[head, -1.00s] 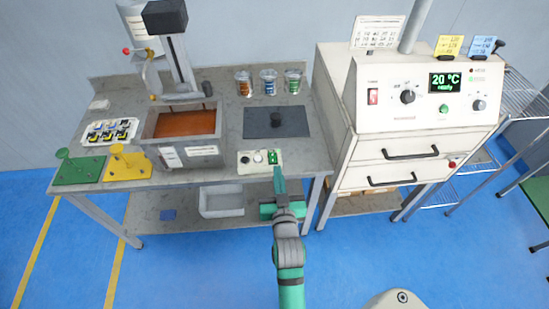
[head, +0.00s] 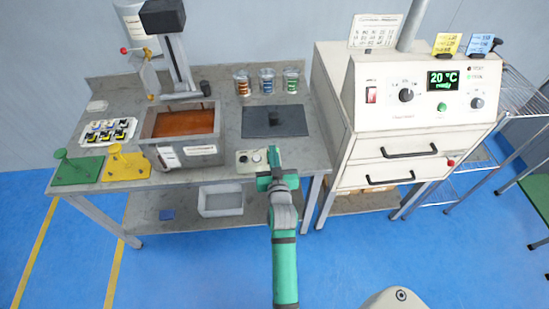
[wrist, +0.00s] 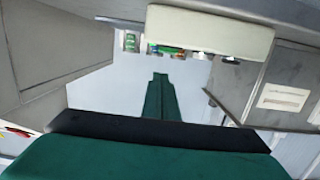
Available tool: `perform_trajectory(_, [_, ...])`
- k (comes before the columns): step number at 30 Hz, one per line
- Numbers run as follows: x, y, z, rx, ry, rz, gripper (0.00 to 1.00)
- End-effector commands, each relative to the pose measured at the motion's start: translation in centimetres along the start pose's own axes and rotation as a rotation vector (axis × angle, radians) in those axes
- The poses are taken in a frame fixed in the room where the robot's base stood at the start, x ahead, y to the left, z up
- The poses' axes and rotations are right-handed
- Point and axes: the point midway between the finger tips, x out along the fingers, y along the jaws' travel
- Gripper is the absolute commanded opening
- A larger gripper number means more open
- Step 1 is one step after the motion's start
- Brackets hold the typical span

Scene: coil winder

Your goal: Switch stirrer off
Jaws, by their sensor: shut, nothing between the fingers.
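A small cream control panel (head: 247,160) with round knobs sits at the front edge of the bench. My gripper (head: 274,152) is shut and empty at the panel's right end and hides its green switch in the head view. I cannot tell whether it touches the switch. In the wrist view, the shut green fingers (wrist: 160,76) point to just below a plain cream block (wrist: 210,32), which seems to be the panel seen upside down; no switch shows on it. A tank of orange liquid (head: 182,152), with a dark-headed column (head: 175,50) behind it, stands left of the panel.
Green and yellow stands (head: 128,165) are at the left. The floor in front is clear.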

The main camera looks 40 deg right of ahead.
Motion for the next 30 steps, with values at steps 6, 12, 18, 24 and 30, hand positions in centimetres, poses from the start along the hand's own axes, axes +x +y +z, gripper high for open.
perform_trajectory(6, [0.5,0.0,2.2,-0.001,-0.001,0.001,0.00])
perform_trajectory(12, [0.5,0.0,2.6,0.000,0.000,0.001,0.00])
perform_trajectory(18, [0.5,0.0,2.6,-0.001,0.000,0.001,0.00])
perform_trajectory(24, [0.8,0.0,3.1,-0.001,-0.001,0.000,0.00])
perform_trajectory(30, [0.8,0.0,3.0,-0.001,0.000,0.001,0.00])
